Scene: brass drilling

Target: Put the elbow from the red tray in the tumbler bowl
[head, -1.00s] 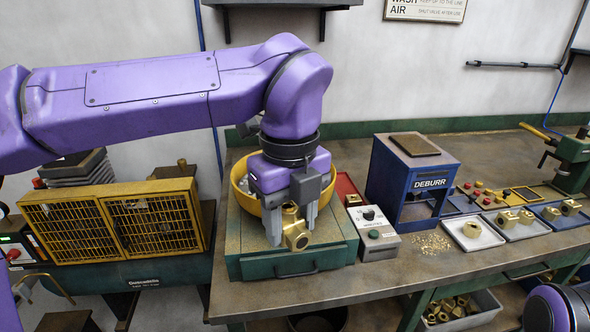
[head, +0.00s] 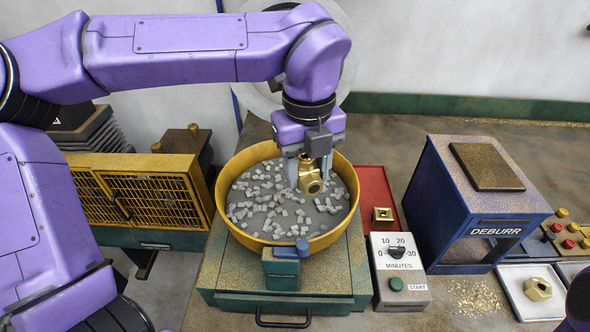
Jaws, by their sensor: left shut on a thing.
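My left gripper (head: 308,168) is shut on a brass elbow (head: 311,182). It holds the elbow over the yellow tumbler bowl (head: 227,208), right of the bowl's middle. Many small grey chips cover the bowl's floor. I cannot tell whether the elbow touches the chips. The red tray (head: 372,182) lies just right of the bowl, with one brass part (head: 382,215) at its front end. My right gripper is not in view.
A grey timer box (head: 400,270) with a dial stands in front of the red tray. The blue deburr box (head: 477,205) is right of it. A white tray (head: 516,300) with a brass part sits at the lower right. A yellow mesh cage (head: 150,200) is on the left.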

